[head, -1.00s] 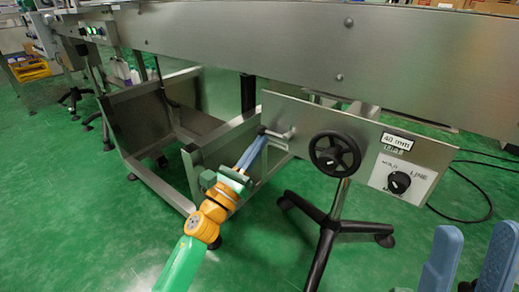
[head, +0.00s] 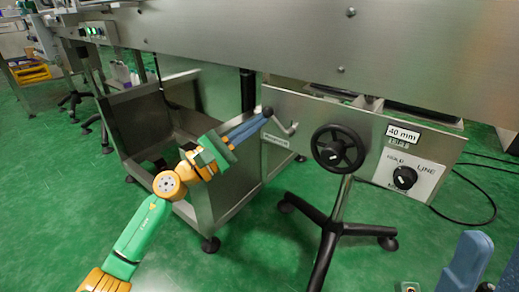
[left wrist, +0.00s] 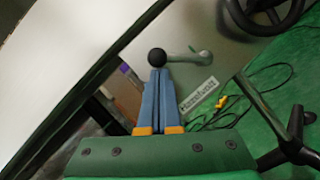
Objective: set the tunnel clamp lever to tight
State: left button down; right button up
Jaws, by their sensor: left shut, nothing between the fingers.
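The clamp lever (head: 284,125) is a short metal arm with a black ball knob (head: 268,112), on the left part of a steel panel (head: 275,160). It slants up and left from its pivot. My left gripper (head: 265,117) is shut and empty, its blue fingertips against or just beside the knob; I cannot tell if they touch. In the left wrist view the knob (left wrist: 157,57) sits right at the fingertips (left wrist: 157,72), with the lever arm (left wrist: 185,58) running right.
A black handwheel (head: 337,148) stands right of the lever, with a "40 mm" sign (head: 403,133) and a black selector knob (head: 404,177) farther right. A black-footed stand (head: 330,230) is below. A steel frame (head: 215,195) is left of the panel; open green floor lies in front.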

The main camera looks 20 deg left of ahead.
aim_at(264, 112)
pick_arm(q)
jog(key=r+m+g, duration=0.1)
jog(key=m, duration=0.1)
jog(key=d+r+m+g, duration=0.1)
jog(key=m, duration=0.1)
jog(key=r+m+g, duration=0.1)
jog(key=m, duration=0.1)
jog(key=shift+s+d+m+h, duration=0.15)
jog(key=shift+s+m+h, duration=0.15)
jog(key=shift+m, duration=0.1)
jog(key=shift+d+r+m+g, duration=0.25)
jog(key=shift+m+g, duration=0.15)
jog(key=shift+m, duration=0.3)
jog(key=shift+s+d+r+m+g, duration=0.25)
jog(key=shift+d+m+g, duration=0.15)
jog(key=shift+m, duration=0.5)
